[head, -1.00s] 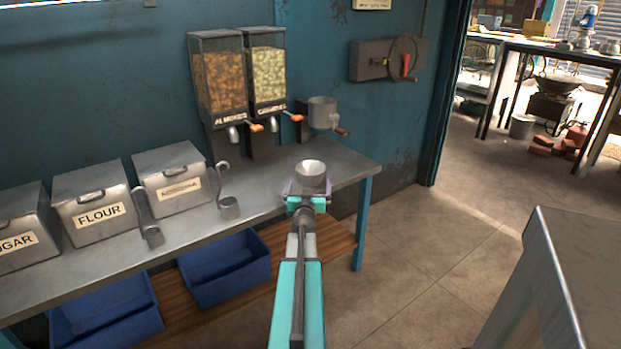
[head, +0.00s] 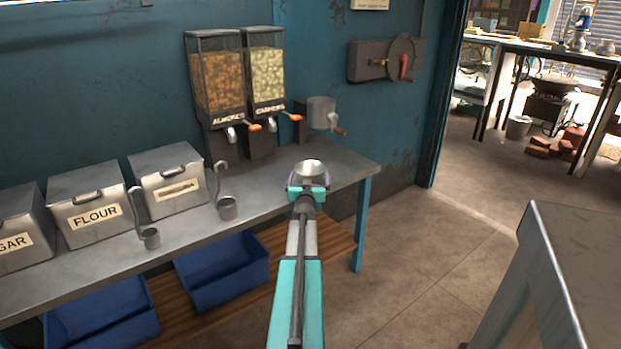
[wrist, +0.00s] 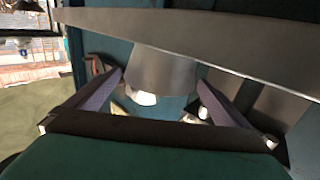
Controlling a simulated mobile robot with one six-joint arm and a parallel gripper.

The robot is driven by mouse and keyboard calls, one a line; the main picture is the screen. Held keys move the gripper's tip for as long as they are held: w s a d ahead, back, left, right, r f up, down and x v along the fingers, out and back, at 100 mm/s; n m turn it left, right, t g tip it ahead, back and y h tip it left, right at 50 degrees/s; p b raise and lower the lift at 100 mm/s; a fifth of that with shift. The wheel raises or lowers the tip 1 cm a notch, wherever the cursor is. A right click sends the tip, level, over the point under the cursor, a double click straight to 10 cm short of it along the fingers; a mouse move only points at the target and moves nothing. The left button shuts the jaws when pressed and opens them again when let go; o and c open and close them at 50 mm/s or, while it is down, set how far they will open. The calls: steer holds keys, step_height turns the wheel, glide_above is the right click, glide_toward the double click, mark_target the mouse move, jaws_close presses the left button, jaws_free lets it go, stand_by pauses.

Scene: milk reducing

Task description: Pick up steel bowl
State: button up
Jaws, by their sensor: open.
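The steel bowl (head: 311,168) is at the front edge of the metal counter, near its right end. In the head view my gripper (head: 308,187) is right at the bowl's near side and hides its lower part. In the wrist view the bowl (wrist: 163,72) shows between the two spread fingers of my gripper (wrist: 160,80), one on each side. The fingers are open. I cannot tell whether either finger touches the bowl.
The metal counter (head: 268,184) holds a flour bin (head: 93,208), other bins and two ladles. Nut dispensers (head: 240,85) and a grinder (head: 322,113) stand behind the bowl. Blue crates (head: 222,272) sit on the lower shelf. Another metal table (head: 560,290) stands at right.

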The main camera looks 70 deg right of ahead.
mark_target(311, 163)
steer(key=shift+d, duration=0.1)
steer(key=shift+b+x, duration=0.5)
steer(key=shift+x, duration=0.8)
steer(key=shift+b+x, duration=0.45)
steer(key=shift+x, duration=0.75)
steer(key=shift+w, duration=0.2)
steer(key=c, duration=0.7)
steer(key=shift+c, duration=0.2)
steer(key=shift+r, duration=0.1)
